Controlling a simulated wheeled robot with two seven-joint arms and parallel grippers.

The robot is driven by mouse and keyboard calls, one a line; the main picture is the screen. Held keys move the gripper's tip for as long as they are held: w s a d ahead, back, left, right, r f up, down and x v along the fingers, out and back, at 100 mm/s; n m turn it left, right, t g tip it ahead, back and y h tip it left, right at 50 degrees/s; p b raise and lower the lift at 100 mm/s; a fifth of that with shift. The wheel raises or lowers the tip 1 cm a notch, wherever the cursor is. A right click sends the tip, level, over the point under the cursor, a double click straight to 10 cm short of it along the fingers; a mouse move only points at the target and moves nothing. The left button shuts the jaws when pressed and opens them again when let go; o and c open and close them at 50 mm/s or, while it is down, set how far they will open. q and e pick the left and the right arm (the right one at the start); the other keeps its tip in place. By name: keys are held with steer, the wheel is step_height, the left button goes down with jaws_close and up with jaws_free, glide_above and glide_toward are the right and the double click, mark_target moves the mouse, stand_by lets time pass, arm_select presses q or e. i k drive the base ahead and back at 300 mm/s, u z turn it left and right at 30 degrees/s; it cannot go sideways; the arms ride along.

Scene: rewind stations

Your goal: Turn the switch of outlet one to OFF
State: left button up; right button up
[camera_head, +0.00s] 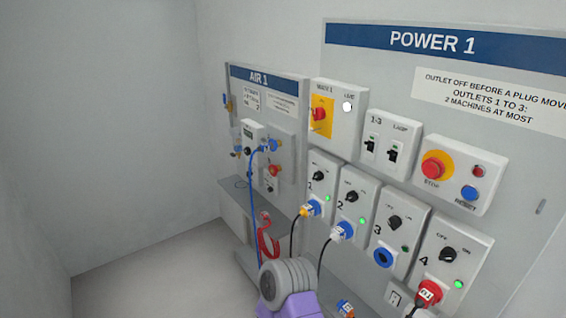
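Outlet one (328,162) is the leftmost white box in the lower row of the POWER 1 panel. Its black rotary switch (320,175) sits in the upper part; the picture is too small to tell which way it points. A green lamp (328,198) is lit beside it. A yellow plug (303,211) with a black cable sits in its blue socket (315,206). A grey and purple part of my own arm shows at the bottom centre, below outlet one and apart from it. Neither gripper's fingers are in view.
Outlet two (366,186) has a white plug (337,237); outlet three (412,218) has an empty blue socket; outlet four (476,244) has a red plug. Above are a yellow-backed red main switch (319,114), breakers and a red stop button (434,167). The AIR 1 panel (291,114) stands left.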

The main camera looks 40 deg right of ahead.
mark_target(318, 176)
steer(key=i, duration=2.1)
steer(key=z, duration=2.35)
steer(key=k, duration=0.1)
steer(key=u, duration=0.35)
